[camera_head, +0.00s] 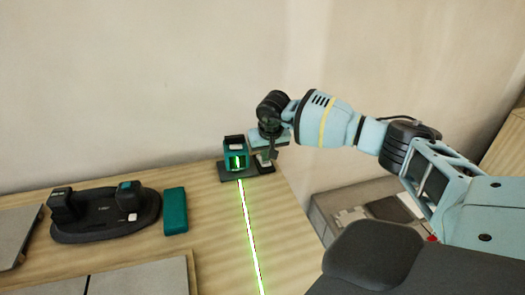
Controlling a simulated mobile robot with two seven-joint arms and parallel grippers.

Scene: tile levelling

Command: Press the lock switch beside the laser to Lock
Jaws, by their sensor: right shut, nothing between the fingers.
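The laser (236,155) is a small teal and black box on a dark base plate (233,175) near the back edge of the wooden table. It casts a bright green line down the table toward me. My right gripper (266,158) is shut and empty, pointing down at the right side of the laser over the right part of the base plate. The lock switch is too small and too covered by the gripper to make out, so I cannot tell its position or whether the fingers touch it. My left gripper is not in view.
A black dock (105,213) holding two dark tools stands at the left, with a teal case (175,211) beside it. Grey tiles (140,279) lie at the front left. The wall is close behind the laser. Table around the green line is clear.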

